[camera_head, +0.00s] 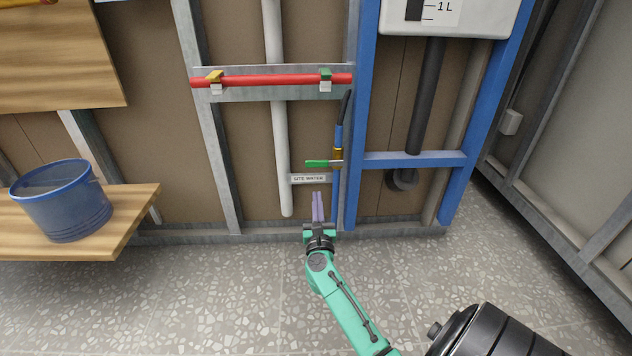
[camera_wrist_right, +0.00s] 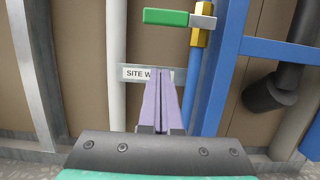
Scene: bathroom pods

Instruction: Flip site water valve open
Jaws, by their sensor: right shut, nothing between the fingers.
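The site water valve has a green lever handle (camera_head: 318,163) that lies level, pointing left from a brass body (camera_head: 338,155) on a blue pipe. In the right wrist view the green handle (camera_wrist_right: 166,17) is at the top, with the brass body (camera_wrist_right: 200,37) at its right end. A white "SITE WATER" label (camera_head: 309,179) sits below it, partly hidden by my fingers in the wrist view. My right gripper (camera_head: 318,194) is shut and empty, below the handle and apart from it. My left gripper is not in view.
A red pipe (camera_head: 270,80) with yellow and green clips crosses above the valve. A blue frame post (camera_head: 361,120) stands right of it and a pale vertical pipe (camera_head: 280,150) left. A blue bucket (camera_head: 62,205) stands on a wooden bench (camera_head: 125,205).

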